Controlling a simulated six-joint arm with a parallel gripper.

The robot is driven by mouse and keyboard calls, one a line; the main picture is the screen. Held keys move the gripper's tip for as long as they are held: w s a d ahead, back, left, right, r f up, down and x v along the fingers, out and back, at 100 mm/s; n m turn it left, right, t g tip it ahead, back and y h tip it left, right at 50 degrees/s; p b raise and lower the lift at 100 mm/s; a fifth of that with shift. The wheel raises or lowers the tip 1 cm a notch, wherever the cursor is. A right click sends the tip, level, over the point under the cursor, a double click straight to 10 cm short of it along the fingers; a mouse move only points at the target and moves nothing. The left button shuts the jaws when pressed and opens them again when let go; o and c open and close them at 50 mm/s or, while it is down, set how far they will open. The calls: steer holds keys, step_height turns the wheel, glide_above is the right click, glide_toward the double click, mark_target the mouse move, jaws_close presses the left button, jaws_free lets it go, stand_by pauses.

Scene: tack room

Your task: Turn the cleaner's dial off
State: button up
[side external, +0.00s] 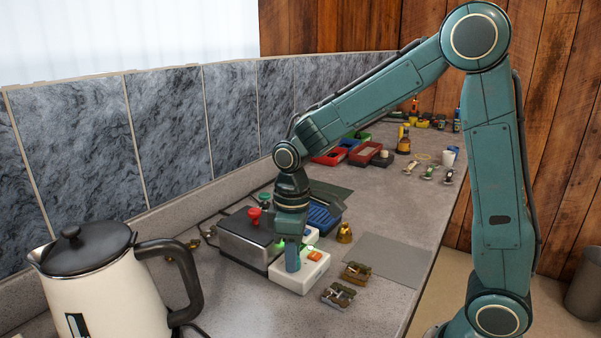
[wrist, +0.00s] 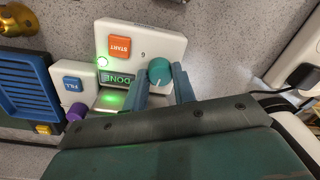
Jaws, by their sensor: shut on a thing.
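The cleaner is a steel box (side external: 240,243) with a white control panel (side external: 300,275) at its front, also seen in the wrist view (wrist: 178,42). The panel carries a round teal dial (wrist: 160,71) with a pale pointer line directed toward the picture's bottom. An orange START button (wrist: 119,47) and a lit green display reading DONE (wrist: 117,79) sit beside it. A small green light (wrist: 102,62) glows near the display. My gripper (wrist: 163,76) has its fingers on both sides of the dial, shut on it. In the side view my gripper (side external: 292,260) hides the dial.
A white kettle (side external: 100,285) stands front left. A brass bell-shaped piece (side external: 344,233), metal buckles (side external: 338,294) and a grey mat (side external: 388,260) lie right of the cleaner. A blue tray (side external: 324,217) is behind. A second panel with a FILL button (wrist: 73,83) adjoins closely.

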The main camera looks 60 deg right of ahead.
steer(key=shift+n, duration=0.9)
steer(key=shift+r, duration=0.1)
steer(key=shift+w, duration=0.1)
steer(key=o, duration=0.7)
steer(key=r, duration=1.3)
steer(key=shift+w+d+r, duration=0.1)
steer(key=shift+d+r, duration=0.15)
steer(key=shift+r, duration=0.1)
